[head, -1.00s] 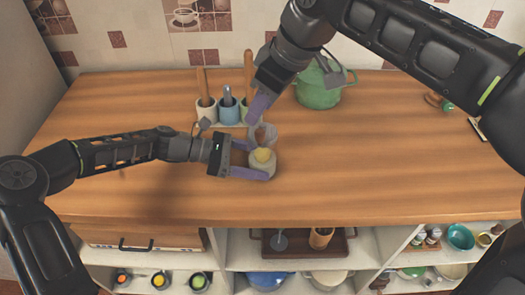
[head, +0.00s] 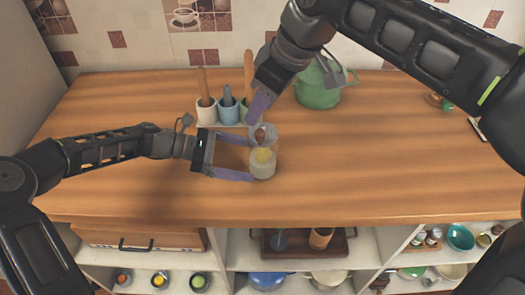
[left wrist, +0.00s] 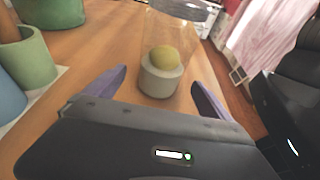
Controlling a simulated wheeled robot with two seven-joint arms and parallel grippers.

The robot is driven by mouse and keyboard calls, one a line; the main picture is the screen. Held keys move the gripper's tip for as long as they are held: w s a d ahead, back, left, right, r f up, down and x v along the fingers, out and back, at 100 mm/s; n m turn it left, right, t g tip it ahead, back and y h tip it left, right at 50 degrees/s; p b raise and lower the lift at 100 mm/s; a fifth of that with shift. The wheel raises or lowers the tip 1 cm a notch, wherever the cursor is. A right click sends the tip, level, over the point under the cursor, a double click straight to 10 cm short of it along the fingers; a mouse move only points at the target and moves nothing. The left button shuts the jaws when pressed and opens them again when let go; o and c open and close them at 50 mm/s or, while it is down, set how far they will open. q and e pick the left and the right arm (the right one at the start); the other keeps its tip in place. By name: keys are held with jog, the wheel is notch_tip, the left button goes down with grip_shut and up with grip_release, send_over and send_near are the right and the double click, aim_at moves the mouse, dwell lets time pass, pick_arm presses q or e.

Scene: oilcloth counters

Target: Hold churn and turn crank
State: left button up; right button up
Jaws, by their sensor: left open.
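The churn (head: 263,168) stands upright on the wooden counter, a clear jar with a pale base and a yellow lump inside. My right gripper (head: 256,108) points down at the churn's top from above. Its fingers overlap in view, the crank is not clear, and I cannot tell its grip.
Several utensil cups (head: 228,110) stand just behind the churn to the left. A green pot (head: 320,90) stands behind to the right. The counter's right part and front left are mostly clear. Shelves with bowls and a tray (head: 305,243) lie below the front edge.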

pick_arm(q)
jog(key=v, duration=0.8)
